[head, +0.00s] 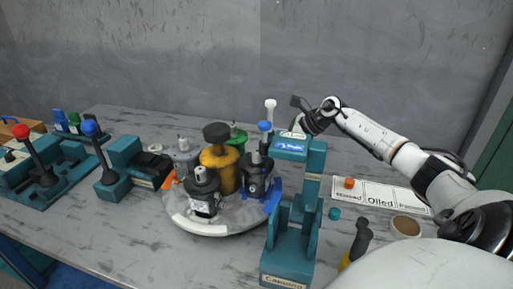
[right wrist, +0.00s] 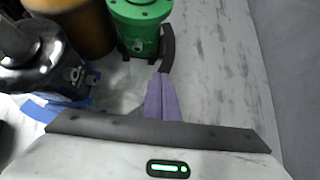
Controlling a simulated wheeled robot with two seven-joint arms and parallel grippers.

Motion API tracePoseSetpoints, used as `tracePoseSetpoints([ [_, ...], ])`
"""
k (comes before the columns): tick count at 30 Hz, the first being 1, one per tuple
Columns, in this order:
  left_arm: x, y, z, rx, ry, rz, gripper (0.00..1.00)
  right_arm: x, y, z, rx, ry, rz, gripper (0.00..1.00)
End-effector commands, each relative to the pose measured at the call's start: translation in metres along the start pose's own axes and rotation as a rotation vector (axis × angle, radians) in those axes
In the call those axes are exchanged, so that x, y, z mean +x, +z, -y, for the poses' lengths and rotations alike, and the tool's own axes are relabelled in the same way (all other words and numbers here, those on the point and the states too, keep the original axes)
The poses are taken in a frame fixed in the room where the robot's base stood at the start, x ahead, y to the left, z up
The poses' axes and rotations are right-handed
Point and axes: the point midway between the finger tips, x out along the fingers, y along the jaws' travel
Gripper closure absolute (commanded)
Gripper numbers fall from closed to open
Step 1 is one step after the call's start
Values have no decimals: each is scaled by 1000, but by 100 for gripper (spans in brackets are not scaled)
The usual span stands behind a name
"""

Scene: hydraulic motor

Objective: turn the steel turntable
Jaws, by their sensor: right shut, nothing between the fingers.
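The steel turntable (head: 237,219) is a low round pale disc at the middle of the table, carrying several motors: black ones, a gold one (head: 221,169), a grey one and a green one (head: 238,138). Coloured pieces line its rim, one of them blue. My right gripper (right wrist: 161,97) shows in the right wrist view as narrow purplish fingers, shut and empty. Their tips are close to a dark curved rim piece (right wrist: 168,48) beside the green motor; I cannot tell if they touch. In the head view the teal press hides these fingers. My left gripper is not in view.
The teal press (head: 311,180) stands right of the turntable, between it and the viewer. Teal lever stations (head: 113,188) stand at left. A labelled white board (head: 380,197), a round cup (head: 405,227) and a dark-handled tool (head: 360,240) lie at right. A grey wall closes the back.

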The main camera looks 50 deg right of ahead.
Motion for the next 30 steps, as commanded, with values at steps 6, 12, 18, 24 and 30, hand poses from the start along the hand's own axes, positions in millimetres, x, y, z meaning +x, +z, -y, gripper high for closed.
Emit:
tracePoseSetpoints([
  [6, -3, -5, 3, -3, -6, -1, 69, 17, 21, 0, 0, -1, 5, 100],
  [12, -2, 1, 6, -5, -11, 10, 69, 25, 27, 1, 0, -1, 3, 100],
  [18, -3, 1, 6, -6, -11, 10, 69, 26, 27, 1, -1, -2, 0, 100],
  [24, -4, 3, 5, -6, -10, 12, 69, 26, 26, 1, -1, -1, 0, 100],
  [30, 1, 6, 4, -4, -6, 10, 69, 22, 21, 6, -6, 3, 0, 100],
])
